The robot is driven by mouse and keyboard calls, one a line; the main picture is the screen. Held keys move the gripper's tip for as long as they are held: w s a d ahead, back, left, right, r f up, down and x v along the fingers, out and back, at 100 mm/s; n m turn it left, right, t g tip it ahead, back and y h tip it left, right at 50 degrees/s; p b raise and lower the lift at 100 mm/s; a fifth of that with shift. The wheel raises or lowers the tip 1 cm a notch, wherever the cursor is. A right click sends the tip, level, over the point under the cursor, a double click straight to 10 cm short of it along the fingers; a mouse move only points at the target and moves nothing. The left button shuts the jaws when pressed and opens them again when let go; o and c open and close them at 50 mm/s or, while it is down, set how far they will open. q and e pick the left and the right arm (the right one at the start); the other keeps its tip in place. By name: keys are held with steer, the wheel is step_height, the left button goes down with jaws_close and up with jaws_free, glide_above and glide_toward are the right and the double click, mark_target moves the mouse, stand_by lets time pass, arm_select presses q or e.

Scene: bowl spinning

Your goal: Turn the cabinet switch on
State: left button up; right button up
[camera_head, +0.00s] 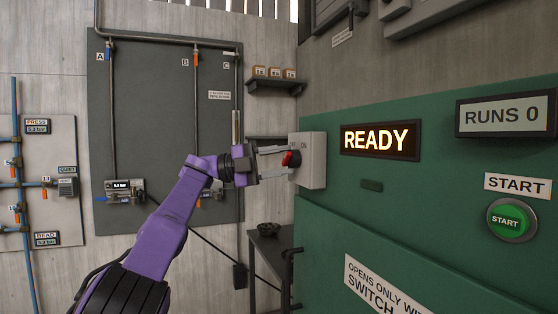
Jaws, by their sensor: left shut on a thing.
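The cabinet switch is a light grey box (313,160) on the left edge of the green cabinet, with a red knob (292,158) on its front. "ON" shows at the right of the box face; the other lettering is partly hidden. My left gripper (288,160) reaches in from the left, its two fingers shut on the red knob, one above and one below. The fingers partly cover the knob, so its exact turn is hard to tell. A lit sign (380,139) on the cabinet reads READY. My right gripper is not in view.
The green cabinet (430,215) fills the right side, with a green START button (510,221) and a RUNS 0 display (505,115). A dark pipe panel (150,90) is on the back wall. A small table (270,245) with a dark bowl (268,229) stands below the gripper.

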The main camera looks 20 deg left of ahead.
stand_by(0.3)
arm_select(q)
steer(key=o, duration=1)
steer(key=shift+o, duration=0.2)
steer(key=b+v, duration=0.1)
steer(key=v, duration=0.9)
steer(key=shift+a, duration=0.2)
steer(key=shift+f, duration=0.1)
